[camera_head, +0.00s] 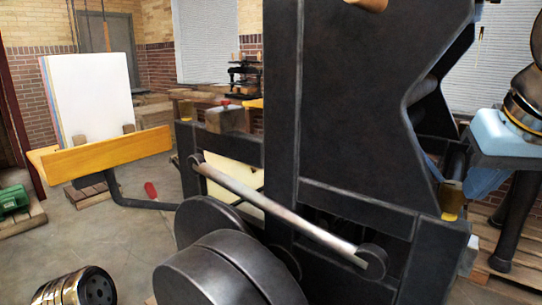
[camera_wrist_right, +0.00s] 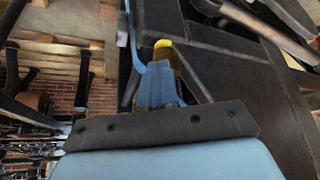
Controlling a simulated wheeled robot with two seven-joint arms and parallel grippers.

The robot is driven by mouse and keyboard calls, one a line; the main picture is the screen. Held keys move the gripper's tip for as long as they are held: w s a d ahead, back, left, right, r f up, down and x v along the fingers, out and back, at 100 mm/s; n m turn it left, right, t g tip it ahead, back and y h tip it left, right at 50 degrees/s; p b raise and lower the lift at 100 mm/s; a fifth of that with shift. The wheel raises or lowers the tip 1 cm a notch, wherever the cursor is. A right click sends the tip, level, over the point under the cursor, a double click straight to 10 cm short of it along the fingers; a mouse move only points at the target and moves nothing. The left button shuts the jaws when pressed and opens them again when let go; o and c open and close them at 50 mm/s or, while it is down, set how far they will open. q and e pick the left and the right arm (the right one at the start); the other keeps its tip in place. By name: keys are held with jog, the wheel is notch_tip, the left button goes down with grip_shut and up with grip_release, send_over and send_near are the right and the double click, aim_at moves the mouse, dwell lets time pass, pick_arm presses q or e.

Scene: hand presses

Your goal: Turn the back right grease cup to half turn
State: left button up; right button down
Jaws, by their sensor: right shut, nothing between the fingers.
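A brass-coloured grease cup (camera_head: 451,200) stands upright on the right end of the dark press frame (camera_head: 350,220). Another brassy cup-like part (camera_head: 464,120) shows farther back on the right. I cannot tell for certain which is the back right one. My right gripper (camera_head: 470,188) comes in from the right, its blue fingers shut and empty close beside the nearer cup. In the right wrist view the shut fingers (camera_wrist_right: 163,72) point at a yellow cup top (camera_wrist_right: 163,44), which they partly hide. Whether they touch it cannot be told. My left gripper is out of view.
The tall dark press side fills the middle, with a pale bar (camera_head: 275,208) and dark round wheels (camera_head: 228,268) in front. A yellow wooden board (camera_head: 105,154) with a paper stack (camera_head: 88,97) stands left. Pallets lie at the right. Floor at left is partly open.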

jog(key=shift+f, duration=0.65)
jog(key=shift+w, duration=0.1)
jog(key=shift+a+r, duration=0.1)
dwell(0.3)
jog(key=shift+a+p, duration=0.25)
jog(key=shift+p, duration=0.6)
jog(key=r, duration=0.6)
jog(key=shift+s+a, duration=0.1)
jog(key=shift+s, duration=0.25)
